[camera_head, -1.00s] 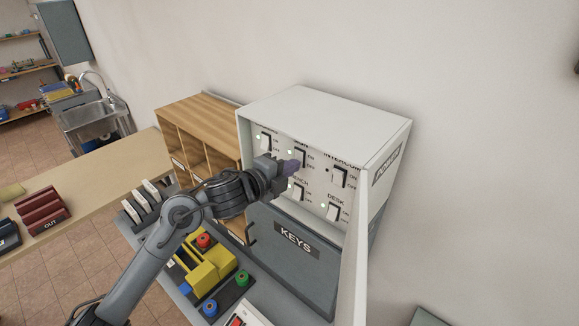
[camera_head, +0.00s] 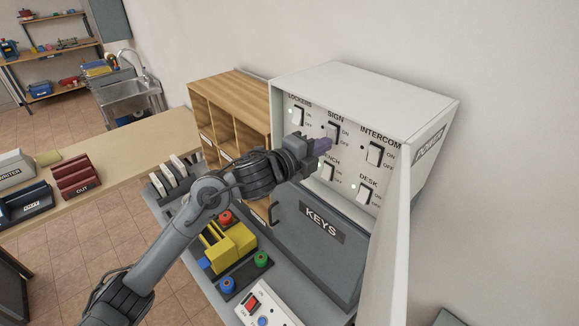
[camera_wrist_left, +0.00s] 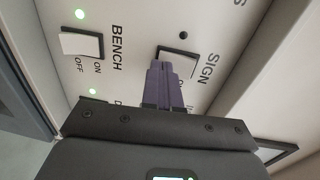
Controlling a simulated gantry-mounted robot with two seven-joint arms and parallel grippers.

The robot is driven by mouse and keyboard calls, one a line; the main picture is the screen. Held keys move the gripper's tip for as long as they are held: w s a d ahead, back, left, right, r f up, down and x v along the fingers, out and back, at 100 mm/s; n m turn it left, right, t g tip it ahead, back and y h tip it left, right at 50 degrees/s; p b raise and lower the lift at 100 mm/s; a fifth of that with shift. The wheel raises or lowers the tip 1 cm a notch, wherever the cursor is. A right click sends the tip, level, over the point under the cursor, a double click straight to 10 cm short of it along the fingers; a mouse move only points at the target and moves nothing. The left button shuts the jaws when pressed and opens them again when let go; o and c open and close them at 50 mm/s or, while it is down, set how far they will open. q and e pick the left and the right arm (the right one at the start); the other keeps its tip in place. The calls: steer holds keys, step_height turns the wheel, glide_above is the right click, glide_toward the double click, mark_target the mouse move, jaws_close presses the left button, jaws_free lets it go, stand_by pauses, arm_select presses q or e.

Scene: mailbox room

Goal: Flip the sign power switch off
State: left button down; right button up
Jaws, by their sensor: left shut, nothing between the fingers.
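The sign switch (camera_head: 333,132) is a white rocker in a black frame, top middle of the power panel inside the open white box (camera_head: 365,82). Its label reads SIGN, with ON above OFF. In the left wrist view the sign switch (camera_wrist_left: 178,54) is partly covered by my purple fingers, and the small lamp (camera_wrist_left: 183,35) beside it is dark. My left gripper (camera_head: 328,146) is shut and empty, its tips just below the switch in the head view. In the left wrist view the gripper (camera_wrist_left: 162,72) overlaps the switch's edge; contact is unclear. My right gripper is out of view.
The lockers (camera_head: 298,116), intercom (camera_head: 374,153), bench (camera_head: 328,171) and desk (camera_head: 364,194) switches surround it. The box's open door (camera_head: 388,250) stands at the right. The KEYS cabinet (camera_head: 325,250) is below; wooden cubbies (camera_head: 232,100) are left.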

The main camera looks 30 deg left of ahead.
arm_select(q)
steer(key=s+a+f+b, duration=0.1)
steer(key=s+a, duration=0.1)
steer(key=s, duration=0.4)
steer(key=s+a+f+b, duration=0.1)
steer(key=s+a, duration=0.1)
steer(key=s, duration=0.4)
steer(key=shift+s+a+f+b, duration=0.15)
steer(key=shift+s+a+b, duration=0.1)
steer(key=shift+a+b, duration=0.1)
